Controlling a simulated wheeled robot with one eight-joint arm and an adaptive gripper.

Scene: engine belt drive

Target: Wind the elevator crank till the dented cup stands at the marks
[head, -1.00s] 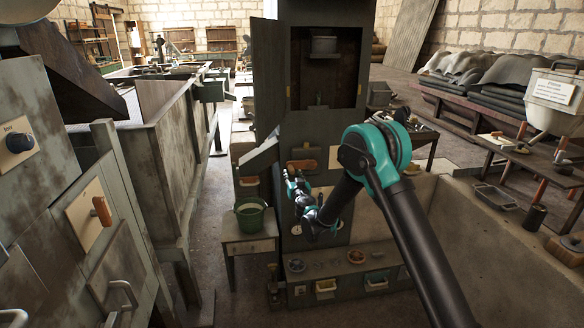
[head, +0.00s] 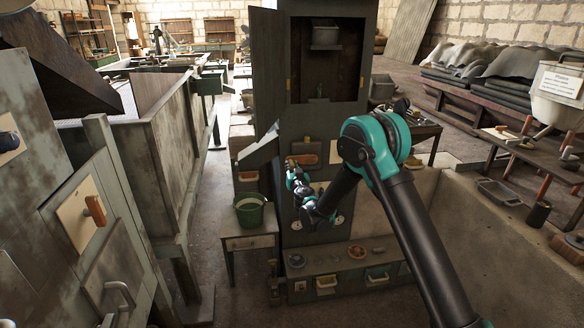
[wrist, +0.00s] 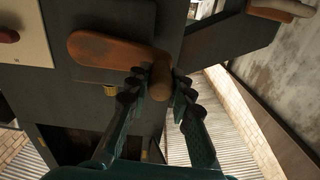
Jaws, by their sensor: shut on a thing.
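The elevator casing (head: 312,120) stands upright in the middle of the head view, with an open window in its upper part. A grey cup (head: 326,37) hangs in the top of this window; I cannot make out a dent. Small yellowish marks (head: 289,84) show at the window's side, well below the cup. The crank (wrist: 105,52), a rusty orange arm with a brown knob (wrist: 152,86), fills the upper middle of the wrist view. My gripper (wrist: 165,80) is shut on the crank's knob, with a finger on each side. In the head view my gripper (head: 291,163) is small at the casing's front.
A chute (head: 259,152) sticks out left of the crank. A green bucket (head: 250,212) stands on a small stand below it. A low shelf with small bins (head: 326,282) lies at the casing's foot. A stone trough wall (head: 480,245) is at right.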

